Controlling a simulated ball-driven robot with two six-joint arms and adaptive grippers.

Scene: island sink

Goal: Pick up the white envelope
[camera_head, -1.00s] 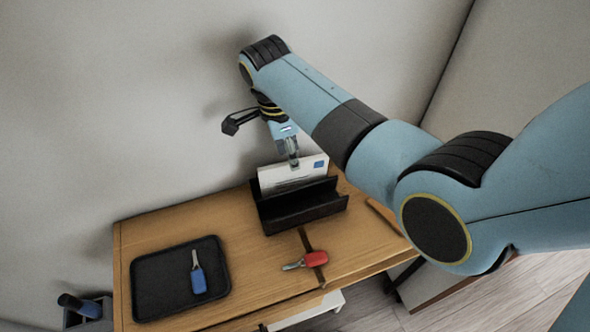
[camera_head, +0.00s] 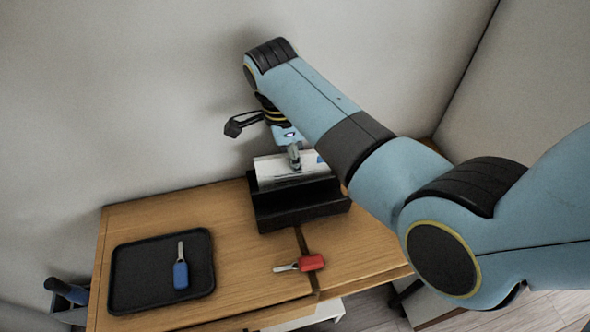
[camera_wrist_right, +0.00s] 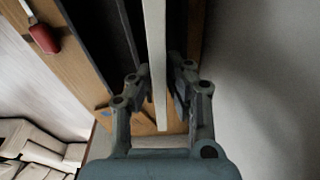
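The white envelope (camera_head: 272,172) stands on edge in the black letter holder (camera_head: 300,212) at the back of the wooden table. It has a blue mark at its upper right. My right gripper (camera_head: 296,168) points down at the envelope's top edge in the head view. In the right wrist view, the envelope (camera_wrist_right: 155,45) shows edge-on as a white strip between the two fingers of my right gripper (camera_wrist_right: 160,72). The fingers are apart, one on each side, with a small gap visible on the right side. My left gripper is not in view.
A black tray (camera_head: 130,280) with a blue-tagged key (camera_head: 181,272) lies at the table's left. A red-tagged key (camera_head: 311,263) lies in front of the holder, and also shows in the wrist view (camera_wrist_right: 44,38). The wall is close behind.

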